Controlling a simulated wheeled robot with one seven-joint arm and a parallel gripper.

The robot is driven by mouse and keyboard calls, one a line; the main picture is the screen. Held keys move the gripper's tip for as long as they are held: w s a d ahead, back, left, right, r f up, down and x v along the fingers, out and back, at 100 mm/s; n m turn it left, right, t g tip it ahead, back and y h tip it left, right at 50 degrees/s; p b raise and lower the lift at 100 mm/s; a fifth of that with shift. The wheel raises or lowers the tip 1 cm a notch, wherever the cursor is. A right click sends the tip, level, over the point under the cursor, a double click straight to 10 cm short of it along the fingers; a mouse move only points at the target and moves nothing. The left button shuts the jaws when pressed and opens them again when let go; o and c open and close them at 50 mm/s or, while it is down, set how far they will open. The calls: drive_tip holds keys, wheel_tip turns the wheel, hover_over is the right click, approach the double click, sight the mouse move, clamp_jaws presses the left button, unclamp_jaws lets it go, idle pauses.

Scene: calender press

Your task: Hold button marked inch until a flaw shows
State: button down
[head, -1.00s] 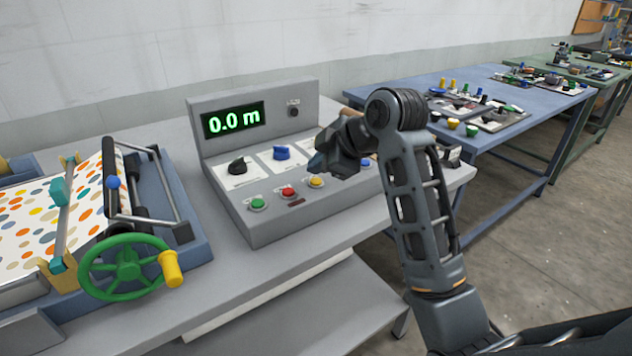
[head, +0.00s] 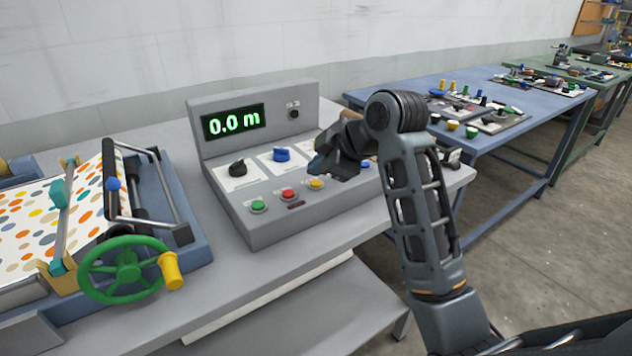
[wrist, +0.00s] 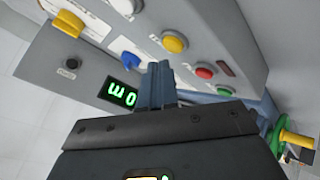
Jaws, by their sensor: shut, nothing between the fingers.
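The grey control console (head: 310,218) stands on a grey bench. Its front row has a green button (head: 258,206), a red button (head: 288,195), a yellow button (head: 316,184) and a blue button (head: 365,164). Their labels are too small to read, so I cannot tell which is marked inch. My gripper (head: 320,168) is shut and empty, close above the yellow button. In the wrist view its fingers (wrist: 157,85) show beside the yellow button (wrist: 174,42), with no visible contact. The display (head: 233,121) reads 0.0 m. Dotted sheet (head: 32,230) lies on the press at left.
A black knob (head: 238,168) and a blue knob (head: 282,154) sit behind the buttons. The press has a green handwheel (head: 126,268) with a yellow handle. A blue table (head: 510,140) with other panels stands at right. The floor at right is clear.

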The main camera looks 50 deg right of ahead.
sight(319, 184)
drive_tip(key=shift+f, duration=0.2)
idle(0.6)
drive_tip(key=shift+f, duration=0.2)
drive_tip(key=shift+f, duration=0.4)
idle(0.7)
idle(1.9)
drive_tip(key=shift+r+p, duration=0.65)
drive_tip(key=shift+r, duration=0.15)
drive_tip(key=shift+r, duration=0.1)
wheel_tip(319, 184, up, 5)
drive_tip(key=p, duration=0.5)
drive_tip(key=shift+s, duration=0.1)
idle(0.3)
